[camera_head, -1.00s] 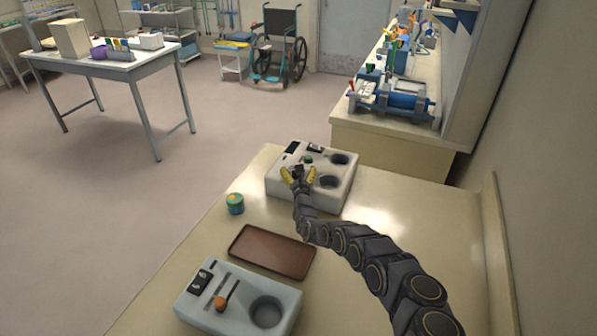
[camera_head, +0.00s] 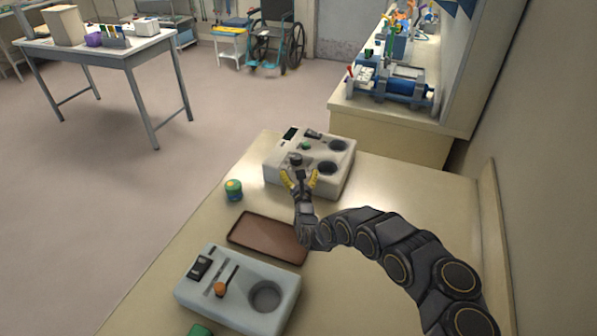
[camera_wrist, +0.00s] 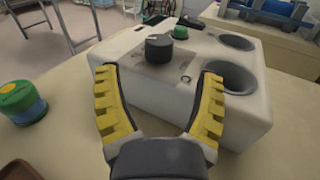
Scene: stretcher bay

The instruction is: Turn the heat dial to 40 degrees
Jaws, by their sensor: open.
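The white heater box (camera_head: 325,180) stands on the far part of the bench. It has a dark dial (camera_head: 295,159), a green button (camera_head: 305,146), a small dark display (camera_head: 290,133) and two round wells. In the wrist view the dark dial (camera_wrist: 159,47) sits on a grey plate with a pale mark on its top; the degree markings are too small to read. My gripper (camera_head: 300,178) is open and empty at the front edge of the box. Its yellow-padded fingers (camera_wrist: 160,85) are spread apart in front of the dial, not touching it.
A second grey-white box (camera_head: 235,312) with an orange-knobbed lever and a round well stands nearer. A brown tray (camera_head: 268,238) lies between the boxes, and a green-lidded jar (camera_head: 233,190) stands left of it. A wall edges the bench on the right.

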